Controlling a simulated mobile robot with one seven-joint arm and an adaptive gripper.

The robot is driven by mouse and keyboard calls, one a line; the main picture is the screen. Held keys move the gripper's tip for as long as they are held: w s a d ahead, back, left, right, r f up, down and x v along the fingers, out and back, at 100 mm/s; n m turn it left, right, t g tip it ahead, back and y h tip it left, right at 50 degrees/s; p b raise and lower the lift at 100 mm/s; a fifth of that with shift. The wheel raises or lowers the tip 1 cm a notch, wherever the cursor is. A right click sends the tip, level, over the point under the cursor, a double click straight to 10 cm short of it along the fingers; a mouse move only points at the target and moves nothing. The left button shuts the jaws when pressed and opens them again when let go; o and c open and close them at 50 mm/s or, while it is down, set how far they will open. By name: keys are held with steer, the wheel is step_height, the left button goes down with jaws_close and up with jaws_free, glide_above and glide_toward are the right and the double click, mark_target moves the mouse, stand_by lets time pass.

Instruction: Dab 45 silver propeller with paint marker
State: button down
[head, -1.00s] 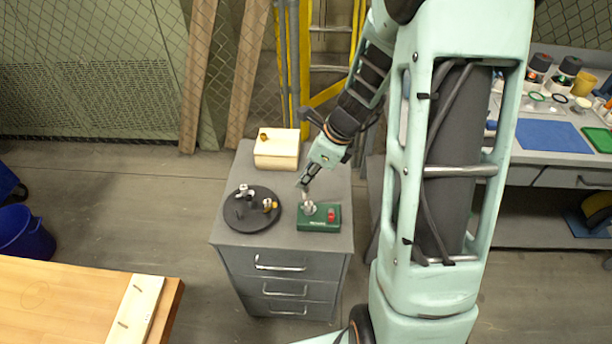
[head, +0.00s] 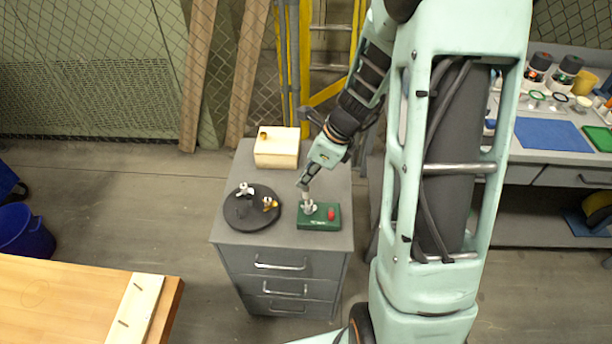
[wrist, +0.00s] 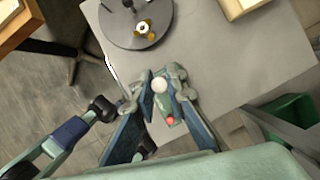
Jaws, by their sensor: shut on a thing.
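My gripper (head: 304,187) is shut on a pale, slim thing that looks like the paint marker (wrist: 160,84); only its round pale end shows between the fingers in the wrist view. It points down over a silver propeller (head: 309,209) on a green box (head: 326,224) with a red knob. I cannot tell whether the marker touches the propeller. The box and knob also show past the fingers in the wrist view. A dark round plate (head: 252,222) to the left carries a silver propeller (head: 244,190) and a brass-coloured one (head: 269,204).
These stand on a grey drawer cabinet (head: 225,225). A cream block (head: 277,152) with a small brown peg sits at its back. A wooden table (head: 60,300) is at front left, a blue bin (head: 25,235) at far left. A cluttered bench (head: 560,165) is at right.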

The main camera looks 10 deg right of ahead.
steer(key=shift+s+f, duration=0.1)
steer(key=shift+f, duration=0.3)
stand_by(1.7)
steer(key=shift+r+p, duration=2.25)
steer(key=shift+r, duration=0.3)
